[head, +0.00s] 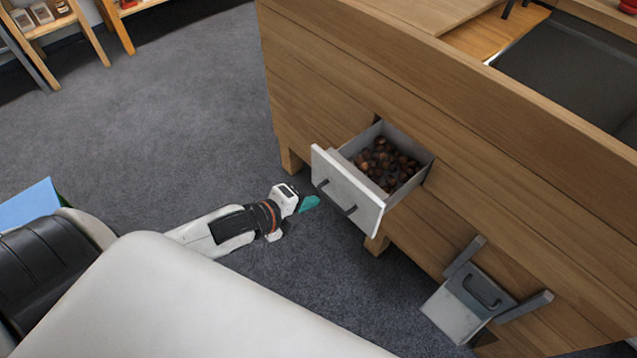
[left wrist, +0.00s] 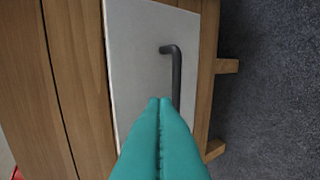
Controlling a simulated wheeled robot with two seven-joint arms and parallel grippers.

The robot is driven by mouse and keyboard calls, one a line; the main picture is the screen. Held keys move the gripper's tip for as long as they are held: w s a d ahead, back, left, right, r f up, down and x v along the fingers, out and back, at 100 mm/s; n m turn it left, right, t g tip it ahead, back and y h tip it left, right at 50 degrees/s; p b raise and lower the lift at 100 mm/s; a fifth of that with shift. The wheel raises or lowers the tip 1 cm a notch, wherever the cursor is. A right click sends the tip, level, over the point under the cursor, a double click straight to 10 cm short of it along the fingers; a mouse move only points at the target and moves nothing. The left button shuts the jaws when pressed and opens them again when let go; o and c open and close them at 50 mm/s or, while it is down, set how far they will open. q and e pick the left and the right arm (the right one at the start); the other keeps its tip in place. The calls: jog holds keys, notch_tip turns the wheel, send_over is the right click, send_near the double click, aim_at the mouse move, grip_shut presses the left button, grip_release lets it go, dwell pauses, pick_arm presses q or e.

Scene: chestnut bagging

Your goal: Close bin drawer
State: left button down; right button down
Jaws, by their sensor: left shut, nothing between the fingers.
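The bin drawer (head: 348,190) is pulled out from the wooden counter in the head view. It has a light grey front with a dark bar handle, and brown chestnuts (head: 385,166) lie inside. My left gripper (head: 310,203), with teal fingers, is in front of the drawer's front panel, near its lower left side. In the left wrist view the shut fingers (left wrist: 160,104) point at the pale drawer front (left wrist: 140,60), beside the dark handle (left wrist: 176,75). I cannot tell whether the tips touch the panel. My right gripper is not in view.
The wooden counter (head: 330,75) fills the right side. A grey metal holder (head: 470,298) with a handle hangs lower right on its face. Shelves (head: 60,25) stand at the back left. Grey carpet (head: 170,110) lies open to the left.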

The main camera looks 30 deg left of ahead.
aim_at(358, 175)
pick_arm(q)
jog(key=x, duration=0.7)
jog(key=shift+w+b, duration=0.1)
jog(key=shift+b, duration=0.2)
jog(key=shift+w+d+f, duration=0.2)
jog(key=shift+w+f, duration=0.1)
jog(key=shift+w, duration=0.1)
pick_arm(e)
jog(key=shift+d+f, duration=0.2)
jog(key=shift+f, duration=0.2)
